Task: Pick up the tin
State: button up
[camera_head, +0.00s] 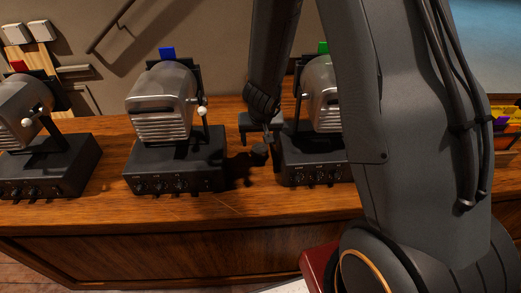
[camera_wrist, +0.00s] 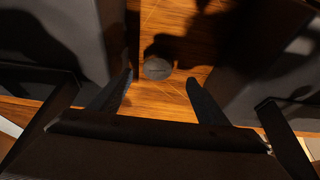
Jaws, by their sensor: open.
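A small, dark grey round tin (camera_wrist: 158,68) stands on the wooden desk, seen from above in the wrist view. It is ahead of my gripper (camera_wrist: 160,84), roughly centred between the two open fingers, with nothing held. In the head view a small dark shape that looks like the tin (camera_head: 259,152) is between two machines, just under my gripper (camera_head: 268,130). My arm and the shadows hide part of this area, and I cannot tell whether the fingers touch the tin.
Black-based machines with silver heads stand close on both sides: one with a blue tag (camera_head: 165,115) at left, one with a green tag (camera_head: 320,110) at right, partly behind my arm. Another with a red tag (camera_head: 25,110) is farther left. The gap between them is narrow. The desk front (camera_head: 180,215) is clear.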

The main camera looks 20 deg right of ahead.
aim_at(260, 149)
jog(key=b+x, duration=0.1)
jog(key=x, duration=0.1)
jog(key=b+x, duration=0.1)
jog(key=x, duration=0.2)
jog(key=b+x, duration=0.2)
jog(key=shift+w+d+f, duration=0.2)
jog(key=shift+d+f, duration=0.05)
jog(key=shift+d, duration=0.1)
jog(key=c, duration=1.1)
jog(key=shift+r, duration=0.15)
notch_tip(260, 149, up, 10)
jog(key=p, duration=0.9)
jog(key=shift+p, duration=0.3)
